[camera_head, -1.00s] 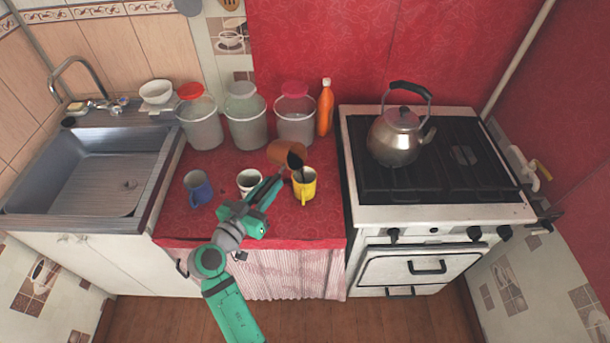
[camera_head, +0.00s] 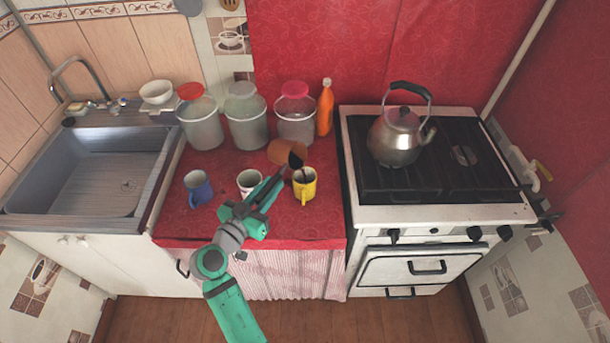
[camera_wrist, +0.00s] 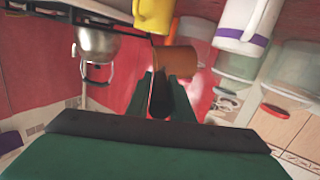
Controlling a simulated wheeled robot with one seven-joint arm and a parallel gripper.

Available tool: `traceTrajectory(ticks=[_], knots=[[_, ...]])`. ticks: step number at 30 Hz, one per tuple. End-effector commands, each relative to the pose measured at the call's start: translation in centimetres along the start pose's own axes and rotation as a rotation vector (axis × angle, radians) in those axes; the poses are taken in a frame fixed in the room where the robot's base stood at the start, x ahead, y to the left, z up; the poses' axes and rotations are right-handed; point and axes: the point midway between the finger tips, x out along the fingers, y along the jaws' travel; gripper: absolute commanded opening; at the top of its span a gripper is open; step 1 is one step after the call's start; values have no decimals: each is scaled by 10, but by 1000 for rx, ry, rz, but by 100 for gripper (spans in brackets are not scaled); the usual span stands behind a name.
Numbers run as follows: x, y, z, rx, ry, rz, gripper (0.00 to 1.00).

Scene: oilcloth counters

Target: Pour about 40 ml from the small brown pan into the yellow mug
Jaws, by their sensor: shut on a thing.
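The small brown pan (camera_head: 284,151) is held tilted on its side just above and behind the yellow mug (camera_head: 305,191). Its dark opening is over the mug's rim, and a dark streak runs from it down into the mug. My gripper (camera_head: 277,181) is shut on the pan's handle, left of the mug. In the wrist view my gripper (camera_wrist: 160,98) has its fingers on both sides of the handle, with the pan (camera_wrist: 178,63) beyond and the yellow mug (camera_wrist: 154,14) beside it. The level in the mug cannot be made out.
A white mug (camera_head: 247,184) stands close by my gripper, and a blue mug (camera_head: 197,189) stands further left. Several lidded containers, one of them red-lidded (camera_head: 200,124), and an orange bottle (camera_head: 325,108) line the back. A kettle (camera_head: 396,140) sits on the stove to the right.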

Motion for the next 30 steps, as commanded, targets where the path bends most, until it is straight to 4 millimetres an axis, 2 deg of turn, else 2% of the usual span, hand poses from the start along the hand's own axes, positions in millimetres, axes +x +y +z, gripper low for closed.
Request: traceTrajectory(ticks=[11, 19, 21, 30], knots=[[2, -2, -2, 17, 6, 0, 0], [6, -20, -2, -335, -54, 31, 0], [6, -22, -10, -397, -63, 36, 0], [6, -27, -14, -495, -80, 42, 0]])
